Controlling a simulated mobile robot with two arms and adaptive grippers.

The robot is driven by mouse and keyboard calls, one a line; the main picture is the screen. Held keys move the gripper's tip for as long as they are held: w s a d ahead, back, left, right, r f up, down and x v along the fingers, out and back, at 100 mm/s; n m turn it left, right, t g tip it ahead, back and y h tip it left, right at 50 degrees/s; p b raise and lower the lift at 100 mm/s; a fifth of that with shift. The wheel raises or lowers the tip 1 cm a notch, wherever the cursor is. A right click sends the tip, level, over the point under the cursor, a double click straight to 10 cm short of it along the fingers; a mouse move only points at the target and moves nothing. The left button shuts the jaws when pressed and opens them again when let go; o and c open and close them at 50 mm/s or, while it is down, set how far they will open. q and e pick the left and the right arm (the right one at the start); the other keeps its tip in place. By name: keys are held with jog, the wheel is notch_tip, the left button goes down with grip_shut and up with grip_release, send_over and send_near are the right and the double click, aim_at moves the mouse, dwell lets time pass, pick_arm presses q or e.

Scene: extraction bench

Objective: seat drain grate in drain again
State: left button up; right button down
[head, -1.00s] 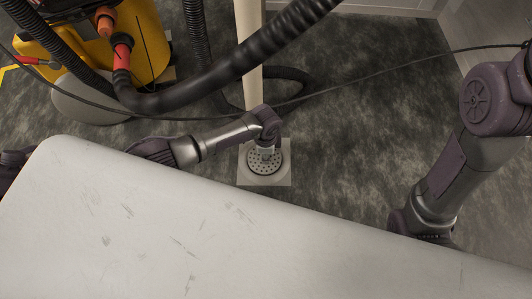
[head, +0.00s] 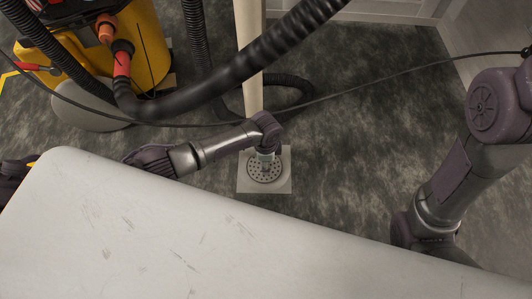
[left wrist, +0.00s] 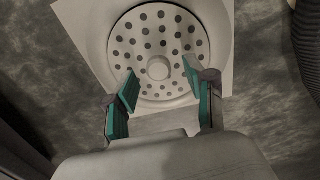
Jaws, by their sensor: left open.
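The round, pale drain grate (left wrist: 150,28), with many holes and a small central knob (left wrist: 158,67), lies in the square pale drain (left wrist: 220,14) in the floor. The head view also shows the grate (head: 254,175) and the drain's square surround (head: 283,186) beyond the bench edge. It looks flat, but I cannot tell whether it is fully flush. My left gripper (left wrist: 162,80) is open, its teal-padded fingers on either side of the knob and apart from it. In the head view this gripper (head: 266,160) points down over the grate. My right gripper is hidden behind the bench.
The white bench top (head: 150,235) fills the foreground. A yellow machine (head: 145,45) with black hoses (head: 230,75) stands at the upper left. A pale post (head: 250,50) rises behind the drain. A thin cable (head: 390,75) crosses the view. Floor right of the drain is clear.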

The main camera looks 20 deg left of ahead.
pick_arm(q)
notch_tip(320, 180, up, 11)
dwell(0.3)
dwell(0.4)
